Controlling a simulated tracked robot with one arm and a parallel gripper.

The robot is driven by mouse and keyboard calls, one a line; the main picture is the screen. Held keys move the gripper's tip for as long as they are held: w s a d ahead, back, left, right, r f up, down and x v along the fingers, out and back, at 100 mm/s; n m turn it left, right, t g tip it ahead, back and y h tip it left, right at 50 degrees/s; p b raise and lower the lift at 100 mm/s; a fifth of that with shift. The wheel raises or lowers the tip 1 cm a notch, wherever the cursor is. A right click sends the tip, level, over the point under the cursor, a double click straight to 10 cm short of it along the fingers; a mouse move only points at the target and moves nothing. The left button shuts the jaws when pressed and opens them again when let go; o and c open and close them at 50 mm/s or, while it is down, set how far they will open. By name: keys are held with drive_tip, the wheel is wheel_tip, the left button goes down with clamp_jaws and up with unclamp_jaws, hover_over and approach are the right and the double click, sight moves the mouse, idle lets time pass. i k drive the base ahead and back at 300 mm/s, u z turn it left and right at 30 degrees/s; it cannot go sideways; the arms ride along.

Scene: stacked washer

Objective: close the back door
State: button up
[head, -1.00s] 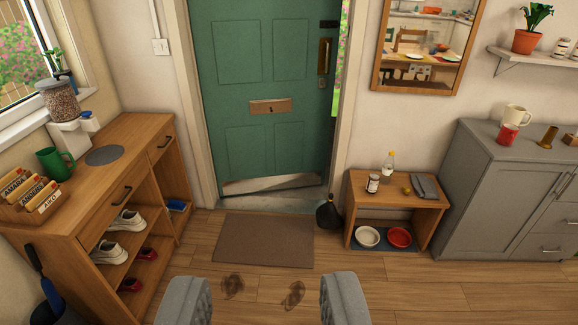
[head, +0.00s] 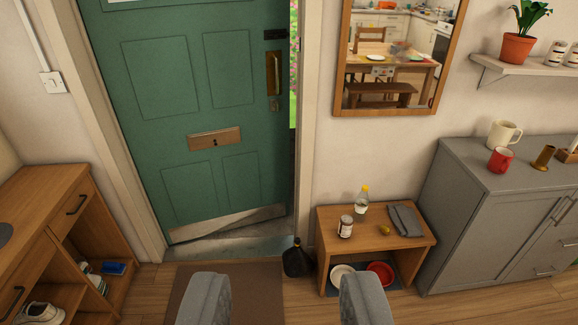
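The green back door (head: 192,110) stands slightly ajar, with a strip of bright outdoors showing along its right edge. It has a brass letter plate (head: 214,139), a brass handle plate (head: 273,74) near its right edge and a metal kick plate at the bottom. My gripper (head: 284,300) is open and empty at the bottom of the view, in front of the door and apart from it. The door's lower right corner shows above the threshold (head: 230,245).
A brown mat (head: 252,290) lies before the door. A wooden shelf unit (head: 62,215) stands left, a grey cabinet (head: 450,225) right.

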sight(173, 71)
drive_tip(key=z, duration=0.05)
drive_tip(key=i, duration=3.05)
drive_tip(key=u, duration=0.2)
